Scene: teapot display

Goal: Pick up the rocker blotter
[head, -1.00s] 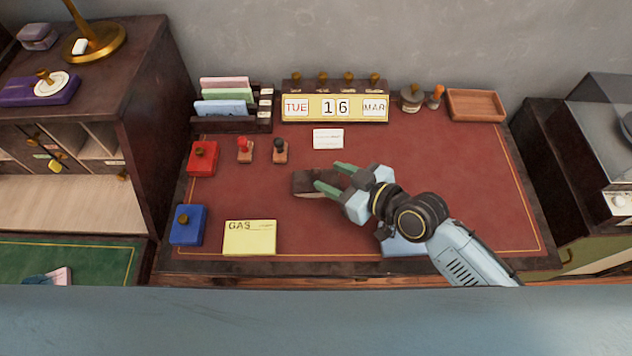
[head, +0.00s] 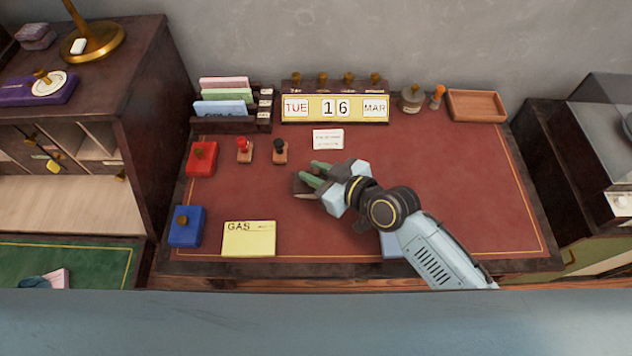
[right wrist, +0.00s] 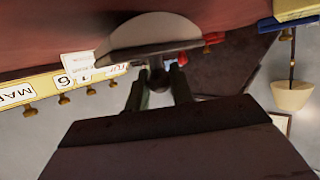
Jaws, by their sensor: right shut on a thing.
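The rocker blotter (head: 299,186) is dark brown and sits on the red desk top in the head view, mostly hidden behind my right gripper (head: 311,174). In the right wrist view the blotter (right wrist: 150,35) shows a pale curved side, with a dark round knob below it. My right gripper (right wrist: 161,80) is shut on that knob between its green fingers. I cannot tell whether the blotter touches the desk. My left gripper is not in view.
A yellow GAS card (head: 249,240), a blue box (head: 187,228), a red box (head: 202,158) and two stamps stand to the left. A white card (head: 328,139) and the calendar (head: 335,108) lie behind. The desk's right side (head: 460,180) is clear.

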